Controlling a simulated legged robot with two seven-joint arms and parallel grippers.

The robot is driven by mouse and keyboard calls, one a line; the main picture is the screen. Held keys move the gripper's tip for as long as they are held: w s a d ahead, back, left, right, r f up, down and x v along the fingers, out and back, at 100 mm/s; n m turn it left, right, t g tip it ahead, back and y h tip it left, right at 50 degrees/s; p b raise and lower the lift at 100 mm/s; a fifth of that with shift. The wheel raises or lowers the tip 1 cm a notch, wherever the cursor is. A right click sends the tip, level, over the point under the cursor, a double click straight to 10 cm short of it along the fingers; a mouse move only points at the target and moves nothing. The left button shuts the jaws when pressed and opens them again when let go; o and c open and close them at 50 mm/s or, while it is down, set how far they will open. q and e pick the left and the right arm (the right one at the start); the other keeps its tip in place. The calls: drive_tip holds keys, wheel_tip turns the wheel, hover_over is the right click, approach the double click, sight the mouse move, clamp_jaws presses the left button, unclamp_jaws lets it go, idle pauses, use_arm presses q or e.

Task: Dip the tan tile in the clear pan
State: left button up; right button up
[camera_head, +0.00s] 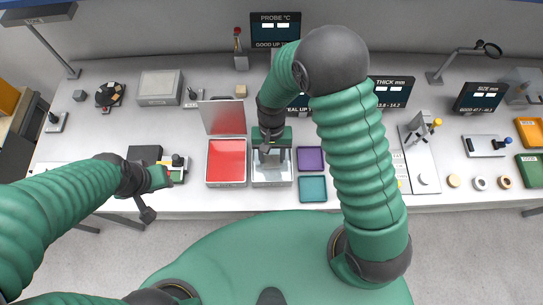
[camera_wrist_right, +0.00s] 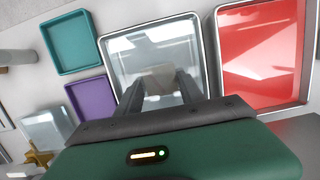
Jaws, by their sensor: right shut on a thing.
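The clear pan (camera_head: 272,183) is a metal-rimmed tray with a pale, clear content, in the middle of the bench. It also shows in the right wrist view (camera_wrist_right: 118,44). My right gripper (camera_head: 268,151) points down over this pan. In the wrist view its two dark fingers (camera_wrist_right: 160,88) are shut on the tan tile (camera_wrist_right: 160,76), which shows within the pan's outline. Whether the tile touches the liquid I cannot tell. My left gripper (camera_head: 158,180) is at the left by the bench's front edge; its fingers are not clear.
A red-filled pan (camera_head: 226,165) with a raised lid stands just left of the clear pan. Purple (camera_head: 310,158) and teal (camera_head: 312,188) trays lie to its right. Gauges and displays line the back and right.

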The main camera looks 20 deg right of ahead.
sight(272, 161)
drive_tip(key=s+p+v, duration=0.2)
drive_tip(key=p+v, duration=0.7)
drive_tip(key=shift+a+r, duration=0.3)
drive_tip(key=shift+r, duration=0.3)
drive_tip(key=shift+w, duration=0.15)
